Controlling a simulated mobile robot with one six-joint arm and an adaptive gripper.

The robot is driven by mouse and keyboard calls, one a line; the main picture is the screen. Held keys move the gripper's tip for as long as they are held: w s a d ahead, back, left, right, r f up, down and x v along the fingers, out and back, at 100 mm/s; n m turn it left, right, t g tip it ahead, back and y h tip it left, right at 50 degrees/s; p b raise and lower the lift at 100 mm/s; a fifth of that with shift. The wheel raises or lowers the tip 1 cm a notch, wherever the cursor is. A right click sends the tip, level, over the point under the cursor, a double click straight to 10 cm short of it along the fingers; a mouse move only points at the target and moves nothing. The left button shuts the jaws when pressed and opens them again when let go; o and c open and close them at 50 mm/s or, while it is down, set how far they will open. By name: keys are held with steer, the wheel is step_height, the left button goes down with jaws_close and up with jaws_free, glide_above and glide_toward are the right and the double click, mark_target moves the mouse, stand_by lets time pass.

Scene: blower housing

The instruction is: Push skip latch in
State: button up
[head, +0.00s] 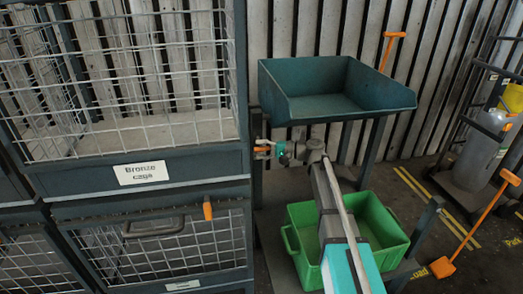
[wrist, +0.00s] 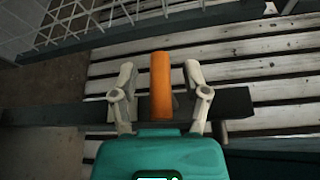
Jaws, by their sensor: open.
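The skip (head: 335,85) is a dark teal open tray on a stand, in the middle of the head view. An orange bar, seemingly its latch (head: 261,149), shows at the skip's left, right by my gripper (head: 268,151). In the wrist view the orange latch (wrist: 160,85) stands upright between the two pale fingers of my gripper (wrist: 158,80). The fingers are open, with a gap on each side of the latch. Its lower end is close to the teal gripper body; I cannot tell whether they touch. A dark bar lies behind it.
A wire cage (head: 140,80) labelled "Bronze cage" stands close at the left, with another orange handle (head: 207,209) below. A green crate (head: 300,215) sits under my arm. An orange-handled shovel (head: 475,230) stands at the right.

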jaws_close()
steer(key=shift+w+a, duration=0.25)
steer(key=shift+w, duration=0.6)
steer(key=shift+w+a, duration=0.25)
steer(key=shift+w, duration=0.55)
jaws_free()
steer(key=shift+s, duration=0.1)
